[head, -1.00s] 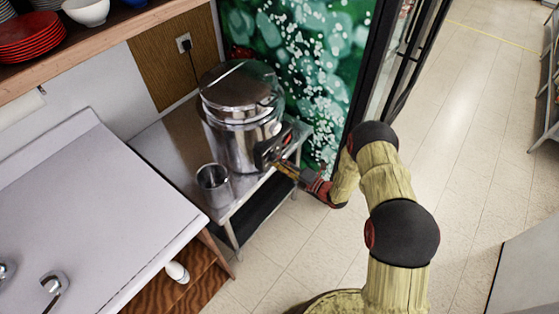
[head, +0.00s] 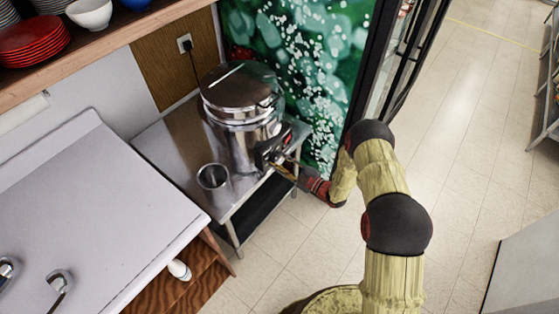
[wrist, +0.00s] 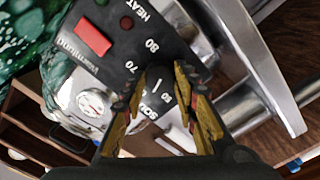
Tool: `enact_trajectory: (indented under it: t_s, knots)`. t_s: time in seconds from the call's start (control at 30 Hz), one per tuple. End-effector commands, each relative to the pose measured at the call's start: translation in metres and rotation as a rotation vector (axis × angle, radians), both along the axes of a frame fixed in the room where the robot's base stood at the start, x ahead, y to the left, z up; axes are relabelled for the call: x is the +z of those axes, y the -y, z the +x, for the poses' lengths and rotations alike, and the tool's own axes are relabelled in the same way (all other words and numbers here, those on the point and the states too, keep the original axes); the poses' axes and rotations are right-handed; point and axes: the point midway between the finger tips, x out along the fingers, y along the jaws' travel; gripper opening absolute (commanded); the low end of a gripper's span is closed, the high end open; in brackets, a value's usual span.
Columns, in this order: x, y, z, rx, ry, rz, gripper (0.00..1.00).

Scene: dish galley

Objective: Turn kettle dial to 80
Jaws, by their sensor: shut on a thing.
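The kettle (head: 238,138) is a tall steel urn on a small steel table, with a black control panel (head: 268,153) low on its front right. In the wrist view, the panel carries the printed marks 80 (wrist: 152,45) and 70 (wrist: 131,67) beside the black dial (wrist: 157,84). A short white line on the dial is tilted, its upper end slanting left; I cannot tell its exact reading. My gripper (wrist: 160,82) is shut on the dial, one finger on each side. The fingers hide the dial's sides and some lower marks. In the head view, my gripper (head: 287,169) reaches the panel from the right.
A steel cup (head: 213,178) stands on the steel table (head: 172,130), left of the kettle's front. A white counter (head: 90,210) is at left. Open floor lies at right.

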Motion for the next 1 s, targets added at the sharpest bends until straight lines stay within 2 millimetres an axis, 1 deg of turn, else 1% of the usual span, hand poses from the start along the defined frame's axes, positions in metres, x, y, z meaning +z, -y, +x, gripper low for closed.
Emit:
enact_trajectory:
  t_s: [0.2, 0.4, 0.63, 1.0]
  knots:
    - [-0.0024, 0.0005, -0.0011, -0.002, -0.127, 0.093, 0.04]
    - [-0.0028, 0.0005, -0.0014, -0.002, -0.202, 0.151, 0.04]
    - [-0.0029, 0.0005, -0.0015, -0.002, -0.242, 0.183, 0.04]
    - [-0.0032, 0.0004, -0.0016, -0.002, -0.250, 0.188, 0.04]
